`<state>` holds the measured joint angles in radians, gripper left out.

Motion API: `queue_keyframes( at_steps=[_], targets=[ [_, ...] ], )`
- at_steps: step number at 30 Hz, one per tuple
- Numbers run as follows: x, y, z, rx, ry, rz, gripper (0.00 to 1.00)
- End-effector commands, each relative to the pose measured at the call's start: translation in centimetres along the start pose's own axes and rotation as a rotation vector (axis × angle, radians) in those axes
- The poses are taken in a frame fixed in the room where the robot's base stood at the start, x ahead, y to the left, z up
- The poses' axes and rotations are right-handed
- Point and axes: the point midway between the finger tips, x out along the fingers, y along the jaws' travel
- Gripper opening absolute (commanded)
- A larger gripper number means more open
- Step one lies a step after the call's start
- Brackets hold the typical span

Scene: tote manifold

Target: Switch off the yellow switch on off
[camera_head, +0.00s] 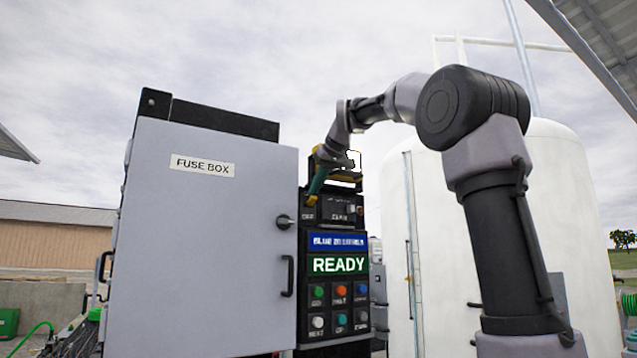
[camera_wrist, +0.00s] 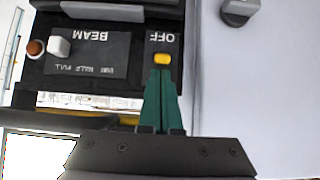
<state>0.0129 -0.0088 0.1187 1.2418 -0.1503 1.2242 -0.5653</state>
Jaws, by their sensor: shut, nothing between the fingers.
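The yellow switch (camera_wrist: 162,58) sits on the dark control panel just under the OFF label, which appears upside down in the wrist view. My gripper (camera_wrist: 160,74) has its green fingers shut together, with the tips right at the switch's lower edge in that view. Whether they touch it, I cannot tell. In the head view my gripper (camera_head: 312,201) points down at the upper part of the panel, beside the OFF label, and the fingertips hide most of the switch there.
A white knob (camera_wrist: 59,46) and an orange-brown button (camera_wrist: 36,48) sit by the BEAM label. Below are a READY display (camera_head: 339,265) and several coloured buttons. The grey fuse box (camera_head: 205,240) stands directly left of the panel. A white tank (camera_head: 570,220) stands behind my arm.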

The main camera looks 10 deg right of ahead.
Motion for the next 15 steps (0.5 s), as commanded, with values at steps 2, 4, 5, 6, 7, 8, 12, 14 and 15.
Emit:
queue_keyframes(
  at_steps=[2,4,5,6,7,8,12,14,15],
  targets=[
    [-0.01,-0.01,-0.01,0.0,0.0,0.0,0.0],
    [-0.02,-0.01,0.0,0.0,0.0,0.0,0.0],
    [-0.03,-0.01,0.0,0.0,0.0,0.0,0.0],
    [-0.03,0.0,0.0,0.0,0.0,0.0,0.0],
    [-0.04,0.0,0.0,0.0,0.001,0.0,0.0],
    [-0.05,-0.01,0.01,0.0,0.002,0.0,0.0],
    [-0.14,0.0,0.15,0.0,0.02,0.001,0.0],
    [-0.12,0.0,0.3,0.001,0.033,0.0,0.0],
    [-0.14,0.02,0.33,0.001,0.043,0.0,0.0]
  ],
)
